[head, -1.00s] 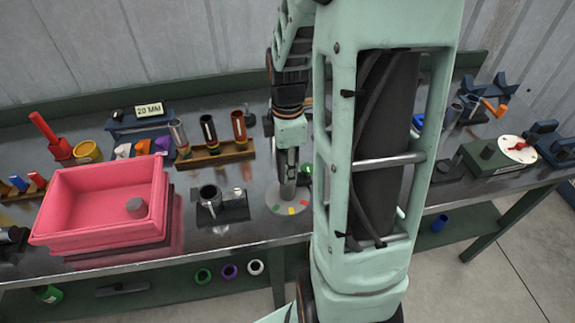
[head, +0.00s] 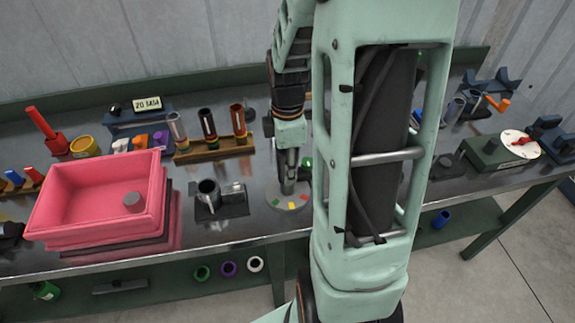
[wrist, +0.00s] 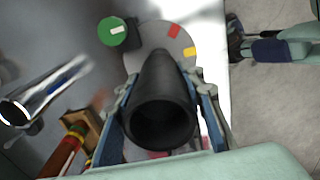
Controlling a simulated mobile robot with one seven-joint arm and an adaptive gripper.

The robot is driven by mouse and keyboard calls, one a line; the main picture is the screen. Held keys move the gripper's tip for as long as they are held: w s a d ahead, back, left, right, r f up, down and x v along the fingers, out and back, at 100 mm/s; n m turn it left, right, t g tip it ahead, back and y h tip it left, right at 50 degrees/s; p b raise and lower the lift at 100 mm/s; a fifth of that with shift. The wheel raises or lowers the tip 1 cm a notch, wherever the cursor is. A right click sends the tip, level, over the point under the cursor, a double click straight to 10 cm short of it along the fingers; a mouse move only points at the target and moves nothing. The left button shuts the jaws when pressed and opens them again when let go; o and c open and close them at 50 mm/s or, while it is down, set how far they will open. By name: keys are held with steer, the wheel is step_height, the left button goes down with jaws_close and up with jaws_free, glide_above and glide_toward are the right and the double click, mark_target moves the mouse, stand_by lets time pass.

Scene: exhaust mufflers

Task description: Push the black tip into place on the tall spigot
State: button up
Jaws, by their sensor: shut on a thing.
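The black tip (wrist: 160,100) is a dark tapered tube between the fingers of my gripper (wrist: 162,112) in the wrist view. Its wide open end faces the camera and its far end points at a round grey disc (wrist: 184,45) with red and yellow patches. In the head view my gripper (head: 289,160) is above the same disc (head: 289,202), shut, with a narrow grey upright part (head: 289,184) under it. I cannot tell whether that part is the tall spigot. The meeting of tip and spigot is hidden.
A green round piece (wrist: 112,31) stands beside the disc. To the left are a dark block with a metal cup (head: 209,190), a wooden rack of tubes (head: 213,148) and a pink bin (head: 95,205). A green box with a white dial (head: 520,143) is at right.

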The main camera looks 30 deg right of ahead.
steer(key=shift+f+b, duration=1.25)
steer(key=shift+f, duration=0.65)
steer(key=shift+f, duration=0.15)
steer(key=o, duration=1.2)
steer(key=shift+c, duration=0.2)
steer(key=shift+r, duration=0.2)
step_height(320, 180, up, 12)
steer(key=shift+f, duration=0.1)
